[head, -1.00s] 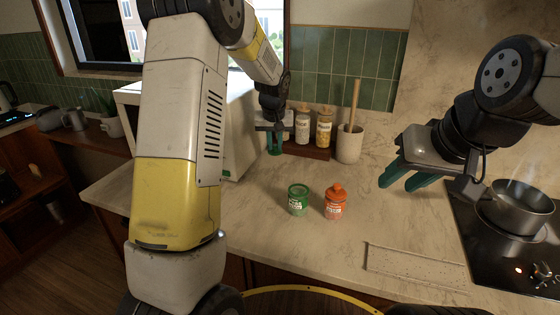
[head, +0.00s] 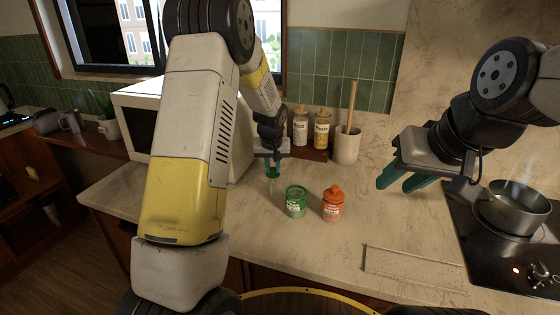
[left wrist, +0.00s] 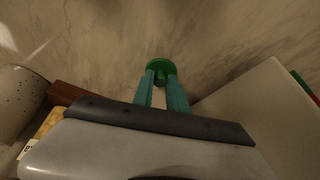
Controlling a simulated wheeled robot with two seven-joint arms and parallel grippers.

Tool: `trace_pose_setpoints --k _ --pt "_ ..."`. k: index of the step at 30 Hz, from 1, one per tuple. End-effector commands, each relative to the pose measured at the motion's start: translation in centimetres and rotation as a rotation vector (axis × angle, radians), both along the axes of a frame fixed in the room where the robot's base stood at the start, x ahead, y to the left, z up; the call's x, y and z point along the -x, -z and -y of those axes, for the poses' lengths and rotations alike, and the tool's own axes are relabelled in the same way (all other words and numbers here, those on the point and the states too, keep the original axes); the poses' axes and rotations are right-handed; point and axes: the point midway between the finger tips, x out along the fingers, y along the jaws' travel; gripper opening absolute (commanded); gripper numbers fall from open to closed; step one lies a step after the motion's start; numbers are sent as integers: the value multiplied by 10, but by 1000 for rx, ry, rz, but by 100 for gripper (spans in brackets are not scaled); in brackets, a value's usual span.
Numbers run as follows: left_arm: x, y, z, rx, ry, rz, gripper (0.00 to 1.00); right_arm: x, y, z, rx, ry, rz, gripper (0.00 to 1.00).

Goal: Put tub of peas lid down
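The tub of peas (head: 296,203) is a small green tub with a pale label, upright on the counter with no knobbed lid on it. Its green lid (left wrist: 161,66), a round disc with a knob, is at the tips of my left gripper (left wrist: 160,77). The two teal fingers close on the knob. In the head view my left gripper (head: 272,170) points down behind and left of the tub, low over the counter. I cannot tell whether the lid touches the counter. My right gripper (head: 393,185) is open and empty, above the counter at the right.
An orange lidded tub (head: 333,204) stands right of the green one. Behind are two jars (head: 311,128) on a wooden stand and a utensil crock (head: 346,146). A microwave (head: 150,117) is at left. A speckled board (head: 414,268) and a pot (head: 513,207) on the hob are at right.

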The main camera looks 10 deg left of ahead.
Motion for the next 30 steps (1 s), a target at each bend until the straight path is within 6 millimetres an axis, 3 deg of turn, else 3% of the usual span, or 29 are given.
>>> trace_pose_setpoints --k 3,14,30 --pt "0 0 0 0 0 0 38 0 0 0 0 0 0 36" --pt "0 -5 0 1 0 2 38 0 0 0 0 0 0 36" --pt "38 -98 5 2 0 4 38 0 0 0 0 0 0 36"
